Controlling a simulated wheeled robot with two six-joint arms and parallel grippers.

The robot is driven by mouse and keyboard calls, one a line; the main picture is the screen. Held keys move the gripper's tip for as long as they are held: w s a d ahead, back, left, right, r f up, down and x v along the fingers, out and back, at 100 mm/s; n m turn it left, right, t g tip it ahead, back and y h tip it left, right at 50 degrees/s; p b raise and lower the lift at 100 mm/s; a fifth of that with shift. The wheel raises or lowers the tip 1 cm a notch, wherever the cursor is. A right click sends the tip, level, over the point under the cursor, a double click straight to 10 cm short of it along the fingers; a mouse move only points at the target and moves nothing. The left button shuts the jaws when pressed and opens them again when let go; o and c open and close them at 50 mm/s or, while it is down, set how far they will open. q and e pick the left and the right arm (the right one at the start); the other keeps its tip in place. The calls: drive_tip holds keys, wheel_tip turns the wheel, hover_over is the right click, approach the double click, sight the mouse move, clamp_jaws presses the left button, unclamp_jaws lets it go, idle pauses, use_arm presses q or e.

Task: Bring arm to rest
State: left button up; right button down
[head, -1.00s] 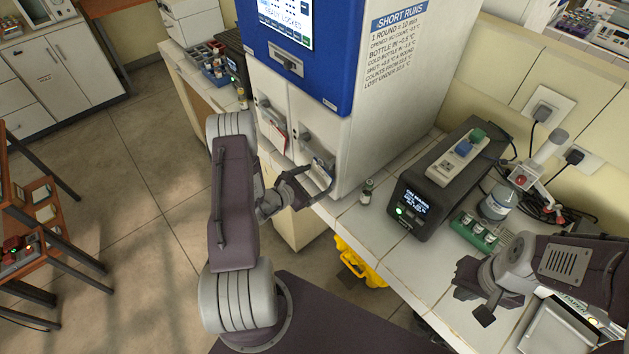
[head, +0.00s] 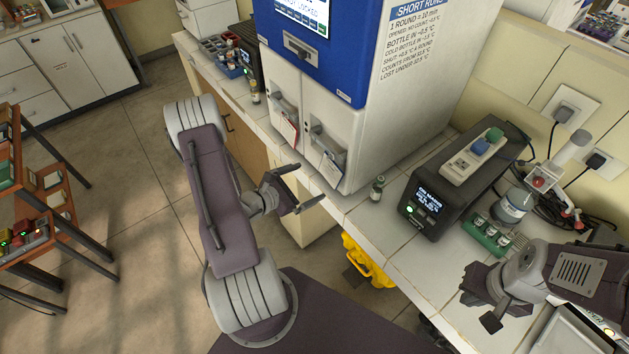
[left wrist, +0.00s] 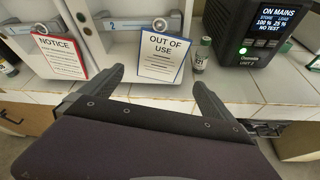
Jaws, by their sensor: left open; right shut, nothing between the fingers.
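My left gripper (head: 289,191) is open and empty, in front of the white and blue incubator (head: 405,90) near the counter's front edge. In the left wrist view its two fingers (left wrist: 160,85) stand wide apart with nothing between them. Behind them are the incubator's lower doors, one with an "OUT OF USE" card (left wrist: 163,56) and one with a "NOTICE" card (left wrist: 60,55). My right gripper (head: 478,302) is shut and empty, above the counter at the lower right.
A small vial (head: 377,188) stands on the counter (head: 365,225) between the incubator and a dark power unit (head: 455,190). A green rack with vials (head: 487,235) and a bottle (head: 514,206) are further right. A yellow object (head: 367,262) is below the counter. Open floor (head: 130,150) lies left.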

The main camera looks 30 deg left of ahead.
idle(0.3)
use_arm(q)
drive_tip(key=s+d+r+m+g+h+b, duration=0.15)
drive_tip(key=s+d+m+g+h, duration=0.3)
drive_tip(key=d, duration=0.45)
drive_tip(key=s+d+r+m+g+h, duration=0.25)
drive_tip(key=d+m+g, duration=0.25)
drive_tip(key=d+m, duration=0.25)
drive_tip(key=s+d+f+m+g+y, duration=0.2)
drive_tip(key=s+m+g, duration=0.25)
drive_tip(key=s, duration=0.25)
drive_tip(key=w+a+r+m+t+y, duration=0.1)
drive_tip(key=a+m+y, duration=0.5)
drive_tip(key=m, duration=0.7)
drive_tip(key=r+t+y+b, duration=0.1)
drive_tip(key=y, duration=0.1)
drive_tip(key=shift+w+y, duration=0.2)
drive_tip(key=shift+y, duration=0.2)
drive_tip(key=shift+s+r, duration=0.1)
